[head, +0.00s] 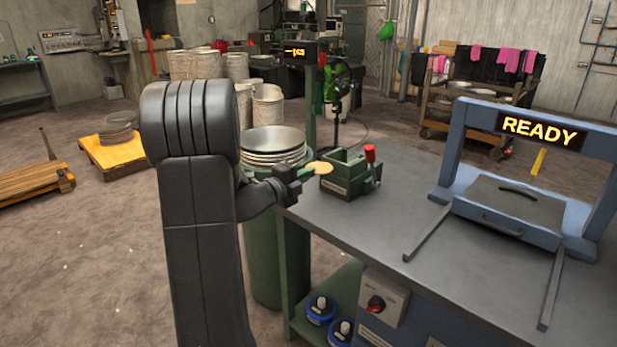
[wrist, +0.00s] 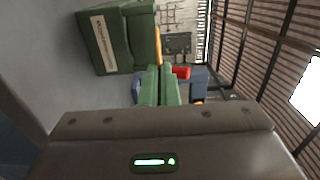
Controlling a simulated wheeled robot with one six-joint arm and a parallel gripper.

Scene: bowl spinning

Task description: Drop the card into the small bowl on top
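My gripper (head: 308,172) is just left of the green box and holds a thin round gold disc (head: 320,168) flat at its tips. In the wrist view my gripper (wrist: 159,72) has its green fingers close together, with the disc (wrist: 158,46) seen edge-on beyond them. A yellow strip (head: 538,161), possibly a card, is under the READY sign of the blue frame. A stack of grey metal discs or shallow bowls (head: 270,146) sits on a green drum behind my gripper.
The green box (head: 345,182) with a red-knobbed lever (head: 370,154) stands at the table's back left corner. The blue frame (head: 456,150) straddles a grey plate (head: 507,204) with two rails toward the front. The table (head: 378,235) is clear between them.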

